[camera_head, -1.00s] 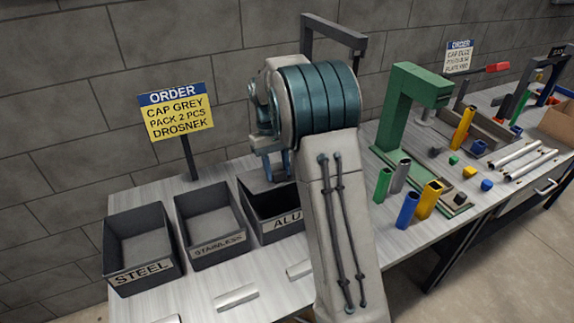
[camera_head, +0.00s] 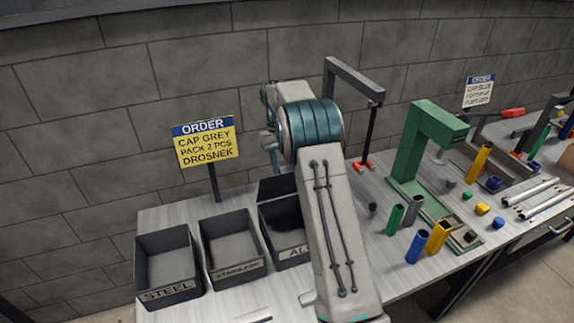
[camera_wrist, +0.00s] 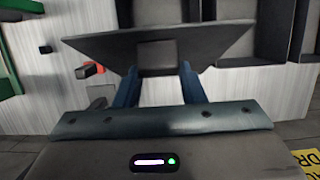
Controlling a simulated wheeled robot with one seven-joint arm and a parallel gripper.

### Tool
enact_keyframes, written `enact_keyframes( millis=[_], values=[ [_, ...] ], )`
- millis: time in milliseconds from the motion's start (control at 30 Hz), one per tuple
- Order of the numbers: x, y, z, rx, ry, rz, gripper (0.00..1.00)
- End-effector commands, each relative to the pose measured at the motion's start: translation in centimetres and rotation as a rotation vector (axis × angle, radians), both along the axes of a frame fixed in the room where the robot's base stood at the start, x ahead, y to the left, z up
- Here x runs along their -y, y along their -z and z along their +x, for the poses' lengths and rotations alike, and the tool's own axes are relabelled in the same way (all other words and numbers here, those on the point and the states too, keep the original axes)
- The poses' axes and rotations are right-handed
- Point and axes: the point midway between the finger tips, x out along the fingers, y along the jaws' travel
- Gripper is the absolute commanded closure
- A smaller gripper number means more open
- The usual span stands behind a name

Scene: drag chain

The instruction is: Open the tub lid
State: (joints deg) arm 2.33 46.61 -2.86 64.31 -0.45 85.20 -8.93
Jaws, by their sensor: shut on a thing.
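The dark grey tub lid (camera_wrist: 205,45) spans the upper middle of the wrist view as a wide plate. The blue fingers of my gripper (camera_wrist: 159,75) are closed on a small square part at the middle of its near edge. In the head view the lid (camera_head: 276,188) stands tilted up at the back of the tub labelled ALU (camera_head: 292,252). The tub's dark inside shows at its left part. My arm covers the tub's right side, and the fingertips are hard to make out there.
Open tubs labelled STEEL (camera_head: 168,290) and STAINLESS (camera_head: 238,270) stand to the left. An order sign (camera_head: 206,145) is behind them.

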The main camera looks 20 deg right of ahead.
Motion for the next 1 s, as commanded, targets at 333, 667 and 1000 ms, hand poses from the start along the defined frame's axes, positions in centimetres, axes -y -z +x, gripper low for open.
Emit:
enact_keyframes(
  millis=[333,667,1000],
  values=[
    [-0.2,0.3,1.7,-0.092,-0.002,-0.007,1.0],
    [-0.3,0.4,2.2,-0.132,-0.003,-0.008,1.0],
    [-0.2,0.5,2.2,-0.14,-0.001,-0.008,1.0]
  ],
)
